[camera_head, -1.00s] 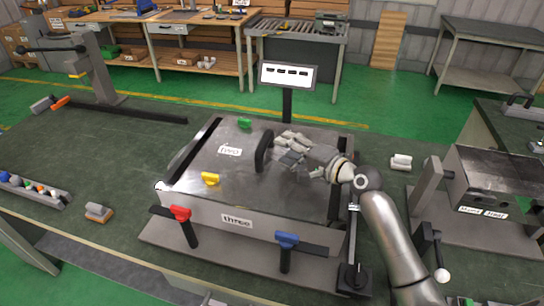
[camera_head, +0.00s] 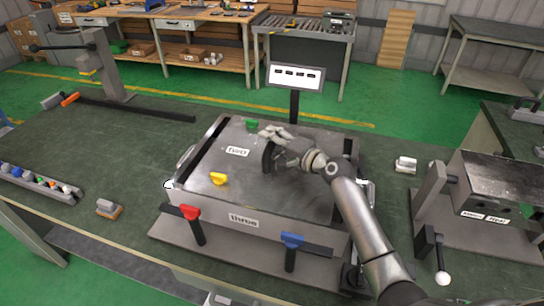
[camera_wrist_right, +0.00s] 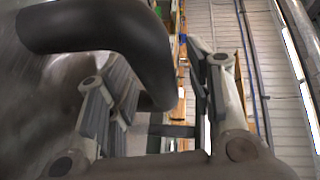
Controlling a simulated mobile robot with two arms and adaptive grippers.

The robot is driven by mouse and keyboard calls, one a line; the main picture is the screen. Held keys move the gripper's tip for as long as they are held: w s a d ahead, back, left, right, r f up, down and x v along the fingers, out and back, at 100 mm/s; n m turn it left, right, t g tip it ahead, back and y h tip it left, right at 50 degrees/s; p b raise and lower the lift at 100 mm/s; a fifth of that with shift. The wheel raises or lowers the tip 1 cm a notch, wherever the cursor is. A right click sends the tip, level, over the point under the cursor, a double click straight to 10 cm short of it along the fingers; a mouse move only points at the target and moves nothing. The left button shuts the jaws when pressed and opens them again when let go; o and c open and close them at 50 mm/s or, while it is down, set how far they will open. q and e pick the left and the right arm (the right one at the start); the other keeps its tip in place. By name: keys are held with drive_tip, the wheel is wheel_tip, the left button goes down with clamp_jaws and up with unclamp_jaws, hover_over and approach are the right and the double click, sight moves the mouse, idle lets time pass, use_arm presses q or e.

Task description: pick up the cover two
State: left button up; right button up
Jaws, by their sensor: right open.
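Cover two (camera_head: 226,170) is the flat grey metal lid on the box in the middle of the table, marked "two". Its black arched handle (camera_head: 267,158) stands upright near the lid's centre; in the right wrist view the handle (camera_wrist_right: 105,28) curves large across the upper left. My right gripper (camera_head: 277,142) is open at the handle and partly hides it in the head view. In the right wrist view, one end of the handle hangs between the spread fingers (camera_wrist_right: 158,88). I cannot tell whether they touch it. My left gripper is not in view.
Red (camera_head: 189,212), blue (camera_head: 292,240), yellow (camera_head: 218,179) and green (camera_head: 252,124) clamps surround the box, with the yellow one at the lid's left front. A sign (camera_head: 295,77) stands behind it. A metal fixture (camera_head: 495,185) stands right.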

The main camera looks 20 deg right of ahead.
clamp_jaws()
idle(0.4)
drive_tip(key=shift+w+r, duration=0.1)
drive_tip(key=shift+r, duration=0.15)
